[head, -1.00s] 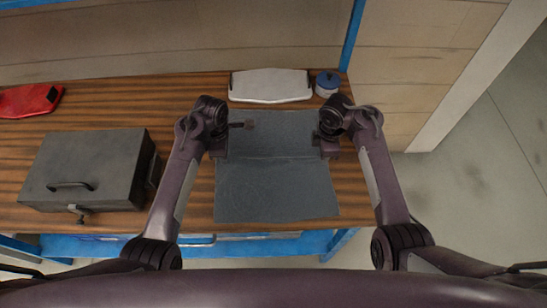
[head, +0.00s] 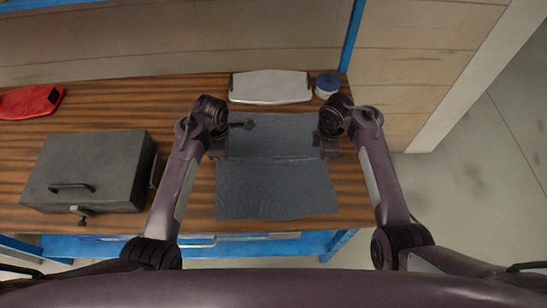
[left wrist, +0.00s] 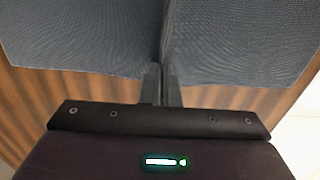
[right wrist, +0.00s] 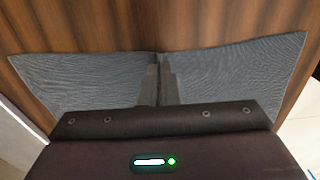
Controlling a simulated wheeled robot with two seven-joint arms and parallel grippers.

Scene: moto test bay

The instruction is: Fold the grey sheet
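The grey sheet (head: 275,188) lies on the wooden bench, with a crease running left to right across its middle between my grippers. My left gripper (head: 226,150) is at the sheet's left edge and my right gripper (head: 324,150) at its right edge. In the left wrist view the fingers (left wrist: 161,78) are close together with the sheet's ridge running into them. In the right wrist view the fingers (right wrist: 160,72) also pinch the sheet, which slopes off to both sides. The fingertips are largely hidden in the head view.
A dark grey metal box (head: 95,165) with a handle stands left of my left arm. A white tray-like piece (head: 270,86) and a blue-lidded tub (head: 327,84) stand behind the sheet. A red object (head: 30,101) lies far left. The bench's front edge is just below the sheet.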

